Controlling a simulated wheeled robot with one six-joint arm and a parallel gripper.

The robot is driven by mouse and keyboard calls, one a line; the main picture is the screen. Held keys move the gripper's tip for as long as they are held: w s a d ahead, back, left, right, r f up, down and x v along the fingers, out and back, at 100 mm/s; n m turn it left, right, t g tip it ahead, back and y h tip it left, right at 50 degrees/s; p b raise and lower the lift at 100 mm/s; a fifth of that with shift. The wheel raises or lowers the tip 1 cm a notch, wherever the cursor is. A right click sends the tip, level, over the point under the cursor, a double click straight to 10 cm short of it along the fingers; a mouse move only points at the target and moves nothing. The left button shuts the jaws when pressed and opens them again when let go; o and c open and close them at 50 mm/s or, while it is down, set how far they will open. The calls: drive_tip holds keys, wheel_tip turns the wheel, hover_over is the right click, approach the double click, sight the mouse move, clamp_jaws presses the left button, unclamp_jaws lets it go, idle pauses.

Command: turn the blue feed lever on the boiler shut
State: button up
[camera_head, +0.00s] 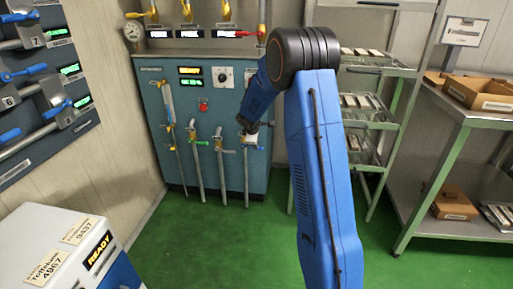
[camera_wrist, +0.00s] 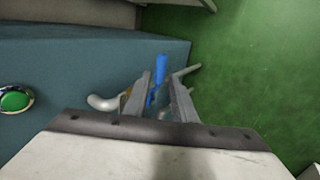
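The boiler (camera_head: 225,95) is a blue-grey cabinet against the back wall, with several pipes and small valve levers on its front. My gripper (camera_head: 250,137) is at the rightmost pipe, at the end of my blue arm, and largely covers the valve there in the head view. In the wrist view a blue lever (camera_wrist: 161,69) shows between and just beyond the two grey fingers of my gripper (camera_wrist: 159,79). The fingers stand apart, one on each side of it. I cannot tell whether either finger touches the lever.
A green button (camera_wrist: 15,100) is on the cabinet face at the left of the wrist view. A grey pipe (camera_wrist: 104,102) bends out beside the fingers. A shelf rack (camera_head: 365,102) stands right of the boiler. The green floor (camera_head: 205,235) in front is clear.

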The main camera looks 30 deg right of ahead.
drive_tip(key=v, duration=1)
drive_tip(key=shift+s+a+r, duration=0.1)
drive_tip(key=shift+a, duration=0.05)
drive_tip(key=s+a+r+m, duration=0.2)
drive_tip(key=s+a+r, duration=0.15)
drive_tip(key=s, duration=0.55)
drive_tip(key=s+a+r+m+y, duration=0.15)
drive_tip(key=s+r, duration=0.25)
drive_tip(key=s, duration=0.4)
drive_tip(key=s+a+r+m, duration=0.3)
drive_tip(key=s+r, duration=0.1)
drive_tip(key=s, duration=0.5)
drive_tip(key=s+a+f+m+y, duration=0.1)
drive_tip(key=s+a, duration=0.3)
drive_tip(key=s, duration=0.8)
drive_tip(key=s+a+f+m+y, duration=0.1)
drive_tip(key=s+a+f+m, duration=0.1)
drive_tip(key=s, duration=1)
drive_tip(key=shift+s+a+m+g, duration=0.3)
drive_tip(key=shift+a+m, duration=0.35)
drive_tip(key=shift+a, duration=0.25)
